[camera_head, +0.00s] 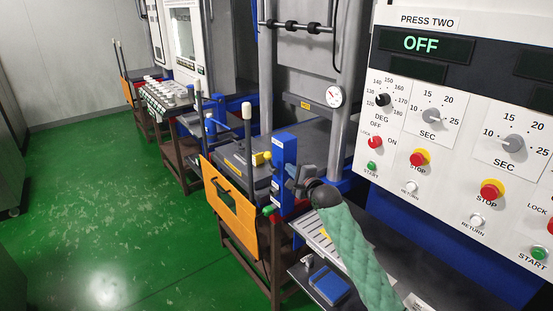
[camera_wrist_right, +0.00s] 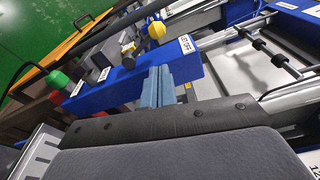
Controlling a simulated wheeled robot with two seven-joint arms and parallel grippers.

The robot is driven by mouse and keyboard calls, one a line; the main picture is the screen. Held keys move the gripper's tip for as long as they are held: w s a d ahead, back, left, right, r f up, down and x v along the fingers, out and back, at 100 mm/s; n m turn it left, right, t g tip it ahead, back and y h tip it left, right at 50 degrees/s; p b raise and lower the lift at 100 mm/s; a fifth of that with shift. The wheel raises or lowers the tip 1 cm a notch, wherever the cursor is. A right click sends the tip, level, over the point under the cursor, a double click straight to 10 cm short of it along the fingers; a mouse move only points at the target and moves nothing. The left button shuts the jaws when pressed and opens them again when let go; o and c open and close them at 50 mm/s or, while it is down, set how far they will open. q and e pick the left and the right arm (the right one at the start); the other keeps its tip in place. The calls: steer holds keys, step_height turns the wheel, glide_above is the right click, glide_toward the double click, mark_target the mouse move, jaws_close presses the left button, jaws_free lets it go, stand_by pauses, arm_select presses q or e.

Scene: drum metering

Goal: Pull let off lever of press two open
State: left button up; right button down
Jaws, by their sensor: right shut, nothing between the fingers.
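A blue upright control box (camera_head: 284,165) stands at the front of press two. A yellow knob (camera_head: 260,158) sticks out near its top and a green knob (camera_head: 268,210) near its bottom. In the right wrist view the yellow knob (camera_wrist_right: 156,29) is beside a white LET OFF label (camera_wrist_right: 187,45), so it appears to be the let off lever. The green knob (camera_wrist_right: 57,79) is at the other end. My right gripper (camera_head: 293,171) is shut and empty, close to the box's right side. Its fingers (camera_wrist_right: 158,84) lie against or just above the blue face; contact is unclear. My left gripper is out of view.
The PRESS TWO panel (camera_head: 455,110), reading OFF, fills the right side. An orange board (camera_head: 232,207) on a brown stand is left of the box. A bench (camera_head: 335,290) with a blue item lies below my right arm. Green floor (camera_head: 110,200) is open at left.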

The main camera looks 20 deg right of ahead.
mark_target(277, 158)
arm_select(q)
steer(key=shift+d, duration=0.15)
arm_select(e)
steer(key=p+x, duration=0.4)
steer(key=x, duration=0.4)
steer(key=shift+w+r, duration=0.15)
steer(key=shift+w, duration=0.2)
steer(key=shift+w+a+f, duration=0.2)
steer(key=shift+w, duration=0.45)
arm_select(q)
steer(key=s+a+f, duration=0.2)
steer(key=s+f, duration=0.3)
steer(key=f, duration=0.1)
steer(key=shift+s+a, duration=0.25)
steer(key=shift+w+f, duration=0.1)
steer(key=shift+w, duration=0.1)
arm_select(e)
steer(key=shift+a, duration=0.15)
